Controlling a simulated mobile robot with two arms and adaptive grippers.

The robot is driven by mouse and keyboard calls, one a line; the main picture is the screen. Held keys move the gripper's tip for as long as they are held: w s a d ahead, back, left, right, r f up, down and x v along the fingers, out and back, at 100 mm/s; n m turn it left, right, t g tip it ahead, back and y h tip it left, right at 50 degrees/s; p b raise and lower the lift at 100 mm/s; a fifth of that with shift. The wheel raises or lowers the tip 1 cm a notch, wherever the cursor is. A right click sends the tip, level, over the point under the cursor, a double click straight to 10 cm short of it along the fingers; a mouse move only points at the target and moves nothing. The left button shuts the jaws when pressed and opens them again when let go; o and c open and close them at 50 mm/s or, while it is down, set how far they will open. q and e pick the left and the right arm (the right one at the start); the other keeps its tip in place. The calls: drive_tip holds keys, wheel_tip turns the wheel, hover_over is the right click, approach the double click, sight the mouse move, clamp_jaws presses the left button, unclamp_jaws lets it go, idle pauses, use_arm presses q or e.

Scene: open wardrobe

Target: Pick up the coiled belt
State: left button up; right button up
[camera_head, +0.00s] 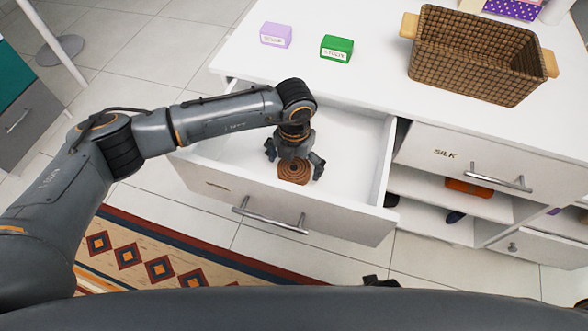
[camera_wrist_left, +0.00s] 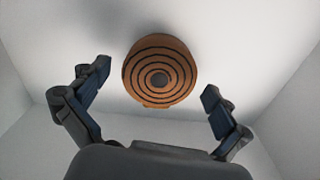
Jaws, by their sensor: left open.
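The coiled belt (camera_head: 293,172) is a brown, flat spiral lying on the floor of the open white drawer (camera_head: 345,185). It also shows whole in the left wrist view (camera_wrist_left: 160,72), with dark rings and a dark centre. My left gripper (camera_head: 294,165) is down inside the drawer, just above the belt. In the left wrist view its two fingers (camera_wrist_left: 155,85) are spread wide on either side of the belt and appear apart from it. Nothing is between the fingertips in their grip.
The drawer's walls surround my left gripper, with the front panel (camera_head: 222,191) and its handle on the near side. On the white top stand a purple box (camera_head: 275,35), a green box (camera_head: 336,48) and a wicker basket (camera_head: 470,60). A closed SILK drawer (camera_head: 450,155) is at right.

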use_arm(q)
drive_tip(key=c, duration=1.2)
